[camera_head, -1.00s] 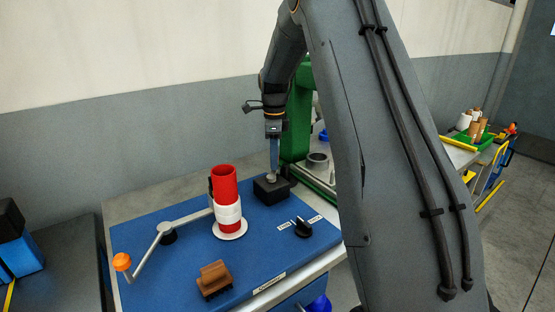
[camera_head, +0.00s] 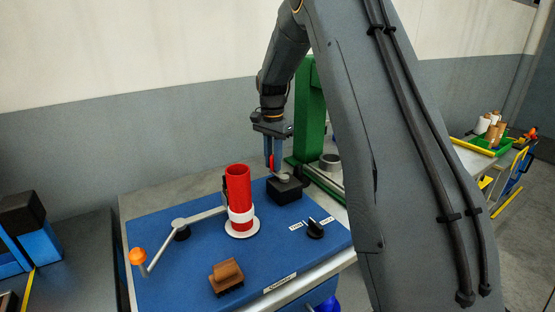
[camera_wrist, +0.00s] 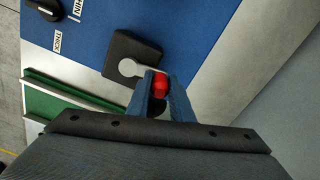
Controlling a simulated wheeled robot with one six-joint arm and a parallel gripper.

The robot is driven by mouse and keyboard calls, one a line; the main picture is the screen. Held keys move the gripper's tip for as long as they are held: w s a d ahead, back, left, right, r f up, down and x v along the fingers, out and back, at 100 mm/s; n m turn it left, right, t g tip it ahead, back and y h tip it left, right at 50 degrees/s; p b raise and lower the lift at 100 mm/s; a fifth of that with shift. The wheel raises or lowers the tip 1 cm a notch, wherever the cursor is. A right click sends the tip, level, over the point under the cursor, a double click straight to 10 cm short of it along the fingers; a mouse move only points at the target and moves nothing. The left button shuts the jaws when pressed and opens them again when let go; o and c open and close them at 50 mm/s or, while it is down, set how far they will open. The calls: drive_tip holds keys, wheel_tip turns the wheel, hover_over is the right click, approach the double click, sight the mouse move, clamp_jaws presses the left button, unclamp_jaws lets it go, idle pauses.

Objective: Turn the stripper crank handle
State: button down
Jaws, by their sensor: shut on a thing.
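The stripper crank is a black block (camera_head: 285,193) with a short grey arm and a red handle (camera_head: 271,161), at the back right of the blue board. My gripper (camera_head: 273,168) points down at it, its two blue fingers shut around the red handle. In the wrist view the red handle (camera_wrist: 160,84) sits between the fingertips (camera_wrist: 158,77). The grey crank arm (camera_wrist: 132,68) runs left from it onto the black block (camera_wrist: 118,52). The lower end of the handle is partly hidden by the fingers.
A red bobbin (camera_head: 238,184) with a white band stands left of the block. A longer crank with an orange knob (camera_head: 138,256) reaches left. A brown brush (camera_head: 227,276) and a black selector knob (camera_head: 316,230) are in front. A green post (camera_head: 309,110) stands close behind.

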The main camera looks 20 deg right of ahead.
drive_tip(key=n, duration=0.2)
drive_tip(key=s+a+n, duration=0.1)
drive_tip(key=n, duration=0.1)
drive_tip(key=a+n, duration=0.1)
drive_tip(key=shift+s+a+r+n+p, duration=0.15)
drive_tip(key=shift+s+n+p, duration=0.1)
drive_tip(key=shift+n+p, duration=0.15)
drive_tip(key=shift+s+a+n+p, duration=0.25)
drive_tip(key=shift+s+n, duration=0.25)
drive_tip(key=shift+n, duration=0.65)
drive_tip(key=shift+s+a+n+p, duration=0.15)
drive_tip(key=shift+s+a+n, duration=0.25)
drive_tip(key=shift+n, duration=0.75)
drive_tip(key=shift+d, duration=0.1)
drive_tip(key=c, duration=1.6)
unclamp_jaws()
drive_tip(key=shift+s, duration=0.1)
drive_tip(key=shift+o, duration=0.2)
wheel_tip(320, 180, up, 8)
drive_tip(key=b, duration=0.2)
drive_tip(key=shift+f, duration=0.2)
